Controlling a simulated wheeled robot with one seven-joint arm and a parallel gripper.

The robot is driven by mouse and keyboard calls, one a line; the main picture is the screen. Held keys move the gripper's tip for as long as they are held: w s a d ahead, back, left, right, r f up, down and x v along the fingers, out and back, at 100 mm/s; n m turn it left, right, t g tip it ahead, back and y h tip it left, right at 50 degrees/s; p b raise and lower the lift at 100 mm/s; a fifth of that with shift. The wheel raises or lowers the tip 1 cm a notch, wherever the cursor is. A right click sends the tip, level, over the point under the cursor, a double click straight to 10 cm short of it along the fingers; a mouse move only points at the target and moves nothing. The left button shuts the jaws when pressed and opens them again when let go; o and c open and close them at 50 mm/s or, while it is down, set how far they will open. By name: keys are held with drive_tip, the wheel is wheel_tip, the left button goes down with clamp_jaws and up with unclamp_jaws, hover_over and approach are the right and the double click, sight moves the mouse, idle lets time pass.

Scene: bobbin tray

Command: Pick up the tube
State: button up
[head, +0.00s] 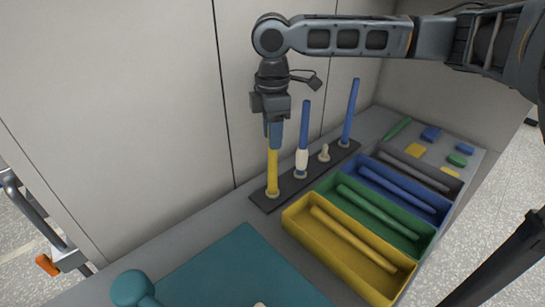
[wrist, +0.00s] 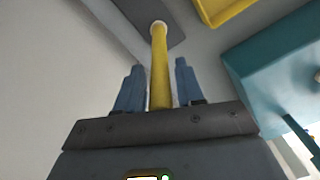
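A yellow tube (head: 272,172) stands upright on the dark peg strip (head: 262,203), in its nearest position. My gripper (head: 275,146) points straight down over its upper end. In the wrist view the yellow tube (wrist: 160,60) runs between the two blue fingers of my gripper (wrist: 160,66), with a visible gap on each side. The fingers are open and do not appear to press on it. The tube's top is hidden by my gripper in the head view. Its foot shows on the strip in the wrist view.
Behind it on the strip stand a blue tube with a white lower part (head: 303,140), a bare peg (head: 323,153) and another blue tube (head: 350,112). Yellow (head: 300,228), green (head: 325,190), blue and grey trays lie to the right. A wall is close on the left.

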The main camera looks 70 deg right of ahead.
clamp_jaws()
idle(0.4)
